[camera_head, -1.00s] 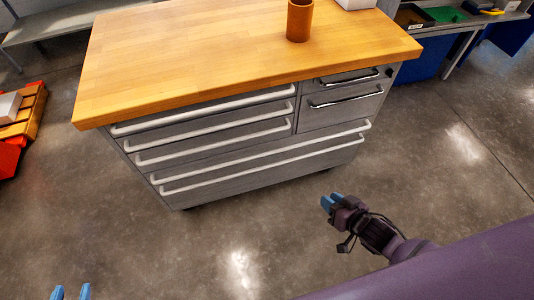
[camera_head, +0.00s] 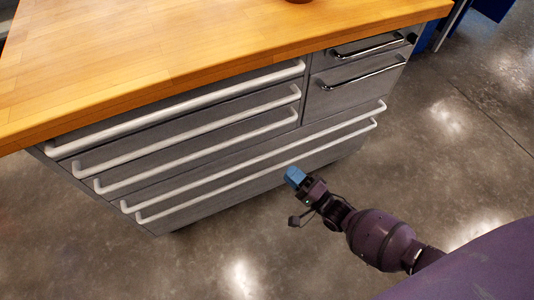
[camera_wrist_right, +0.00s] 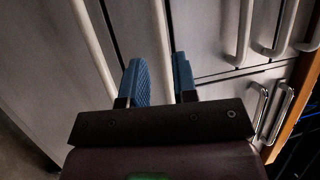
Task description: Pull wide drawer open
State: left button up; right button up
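The grey cabinet has two full-width drawers at the bottom, each with a long white bar handle. The upper wide handle (camera_head: 255,157) and the lower wide handle (camera_head: 240,180) run across the front in the head view. My right gripper (camera_head: 294,176) is in front of these drawers, right of their middle. In the right wrist view its blue fingers (camera_wrist_right: 160,80) are apart, and the upper wide handle (camera_wrist_right: 161,35) passes between them in the picture. Contact cannot be told. The lower wide handle (camera_wrist_right: 93,42) lies left of the fingers. Both drawers look closed. My left gripper is out of view.
A wooden worktop (camera_head: 200,40) overhangs the cabinet. Narrower drawers with white handles (camera_head: 190,105) sit above at left, and two small chrome-handled drawers (camera_head: 360,75) at right. Bare concrete floor (camera_head: 440,130) lies in front and to the right.

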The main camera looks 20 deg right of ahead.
aim_at(269, 154)
jog(key=b+x, duration=0.1)
jog(key=x, duration=0.8)
jog(key=shift+f, duration=0.1)
jog(key=shift+c, duration=0.2)
grip_shut()
